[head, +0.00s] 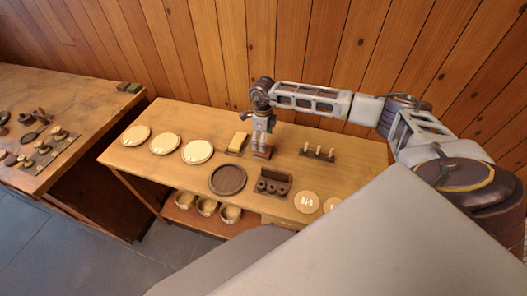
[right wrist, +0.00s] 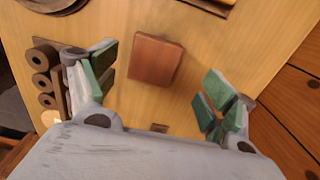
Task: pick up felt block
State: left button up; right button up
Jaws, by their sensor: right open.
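A reddish-brown block (right wrist: 155,60), which looks like the felt block, lies on the wooden table. In the head view the block (head: 262,153) sits right below my right gripper (head: 262,143). In the right wrist view my right gripper (right wrist: 162,88) is open and empty, its green-padded fingers spread to either side. The block is in front of the fingers, toward the top of the picture and nearer the left finger, with no visible contact. My left gripper is not in view.
A yellow block (head: 239,141) on a dark mat stands left of the reddish block. A dark round tray (head: 228,180) and a rack of dark spools (head: 272,187) are nearer the front. A pegged stand (head: 318,153) is to the right. Cream plates (head: 198,151) line the left.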

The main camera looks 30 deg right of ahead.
aim_at(266, 156)
jog(key=shift+s+f+p, duration=0.3)
jog(key=shift+f, duration=0.65)
jog(key=shift+s+a+f+p, duration=0.15)
jog(key=shift+f+p, duration=0.15)
jog(key=shift+f, duration=1.55)
jog(key=c, duration=1.1)
